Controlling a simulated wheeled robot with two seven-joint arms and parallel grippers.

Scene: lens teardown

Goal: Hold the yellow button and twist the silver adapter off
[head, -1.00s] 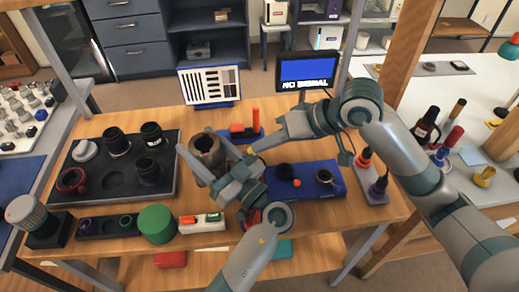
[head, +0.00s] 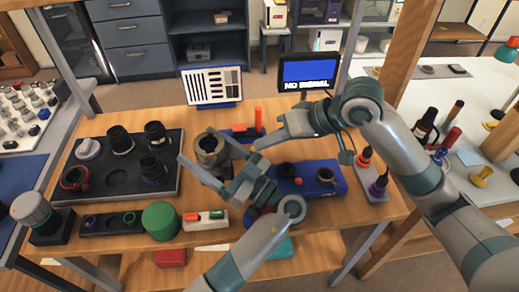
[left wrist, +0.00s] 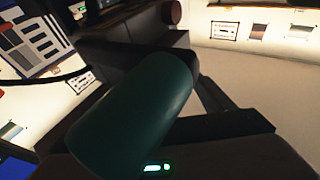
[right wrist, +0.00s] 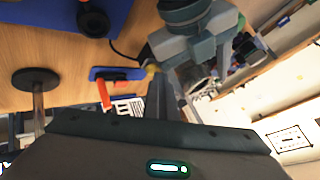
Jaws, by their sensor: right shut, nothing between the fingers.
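A hollow metallic cylinder, silver-brown, (head: 211,144) stands upright on the wooden bench; I take it as the part with the silver adapter, but its details are too small to tell. My left gripper (head: 196,145) is open, its two fingers spread across the near side of the cylinder in the head view; contact cannot be told. My right gripper (head: 257,149) is shut and empty, to the right of the cylinder and close to the left gripper's body. A small yellow spot (right wrist: 150,71) shows by the right fingertips; I cannot tell whether it is the yellow button.
A dark tray (head: 104,188) with several lenses lies left. A monitor (head: 308,71) stands behind.

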